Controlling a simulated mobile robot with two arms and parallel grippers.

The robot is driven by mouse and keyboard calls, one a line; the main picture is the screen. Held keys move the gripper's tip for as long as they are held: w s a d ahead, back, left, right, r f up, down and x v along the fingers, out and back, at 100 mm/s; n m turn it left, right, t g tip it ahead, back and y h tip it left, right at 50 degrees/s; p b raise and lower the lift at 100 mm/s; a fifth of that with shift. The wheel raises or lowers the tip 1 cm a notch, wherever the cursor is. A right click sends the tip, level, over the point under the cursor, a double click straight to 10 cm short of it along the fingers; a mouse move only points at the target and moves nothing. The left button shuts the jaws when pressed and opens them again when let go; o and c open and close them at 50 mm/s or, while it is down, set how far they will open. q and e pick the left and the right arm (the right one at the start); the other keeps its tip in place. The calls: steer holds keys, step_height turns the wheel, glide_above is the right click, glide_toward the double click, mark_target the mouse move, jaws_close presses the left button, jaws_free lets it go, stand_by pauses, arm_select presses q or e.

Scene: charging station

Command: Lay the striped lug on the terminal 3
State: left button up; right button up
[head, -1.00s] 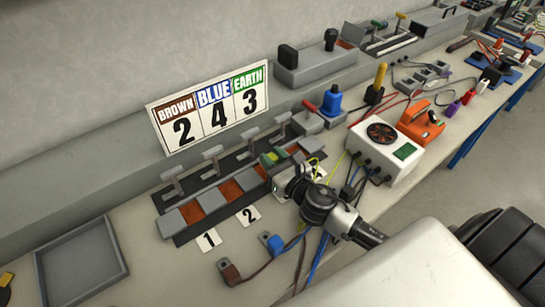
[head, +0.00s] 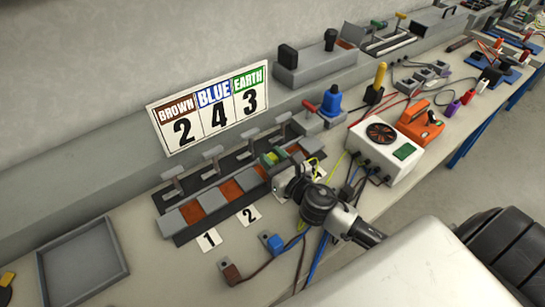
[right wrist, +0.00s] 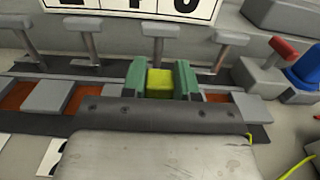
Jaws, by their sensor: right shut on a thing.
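The striped lug (right wrist: 160,83) shows as a yellow block between the two green finger pads of my right gripper (right wrist: 160,80), which is shut on it. In the head view my right gripper (head: 271,159) and the lug are over the third copper pad from the left of the terminal block (head: 212,199). The gripper hides most of that pad, terminal 3, and its number card. I cannot tell whether the lug touches the pad. A yellow-green wire (right wrist: 249,139) shows beside the gripper. My left gripper is not in view.
Upright T-shaped clamps (head: 213,155) stand behind the terminals. The brown lug (head: 231,273) and blue lug (head: 272,242) lie in front. A white box with a fan (head: 384,150) stands right of the block. A grey tray (head: 82,262) at left is empty.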

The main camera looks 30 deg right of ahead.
steer(key=shift+f+b, duration=1.45)
steer(key=shift+f, duration=0.25)
steer(key=o, duration=1)
steer(key=shift+r, duration=0.1)
steer(key=s, duration=0.3)
steer(key=s+d+b, duration=0.1)
steer(key=s, duration=0.2)
steer(key=s+b, duration=0.1)
steer(key=s, duration=0.2)
steer(key=shift+s+d, duration=0.2)
steer(key=shift+s, duration=0.1)
steer(key=shift+s+b, duration=0.3)
steer(key=shift+s, duration=0.25)
